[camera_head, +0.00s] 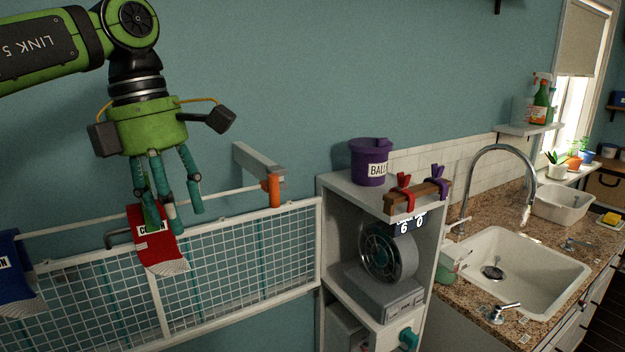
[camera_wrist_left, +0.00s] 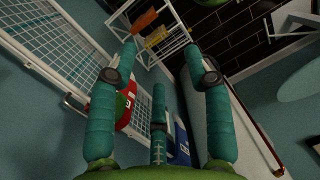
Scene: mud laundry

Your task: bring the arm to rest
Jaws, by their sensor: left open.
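My left gripper (camera_head: 178,208) hangs from my green arm at the upper left of the head view, fingers pointing down. Its fingers are spread, with nothing between them; they also show apart in the left wrist view (camera_wrist_left: 160,68). In the head view they overlap the red labelled cloth (camera_head: 160,247), which hangs on the rack's rail; I cannot tell whether they touch it. A green piece (camera_head: 150,208) at the cloth's top is partly hidden by the fingers. Red cloth (camera_wrist_left: 125,104) also shows behind a finger in the wrist view. My right gripper is not in view.
The wall-mounted mesh rack (camera_head: 235,262) runs below the gripper, with a blue cloth (camera_head: 18,275) at left and an orange clip (camera_head: 271,191) on its rail. A shelf unit (camera_head: 340,190) with a purple bucket (camera_head: 368,165) stands right, before the sink (camera_head: 520,270). The upper wall area is clear.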

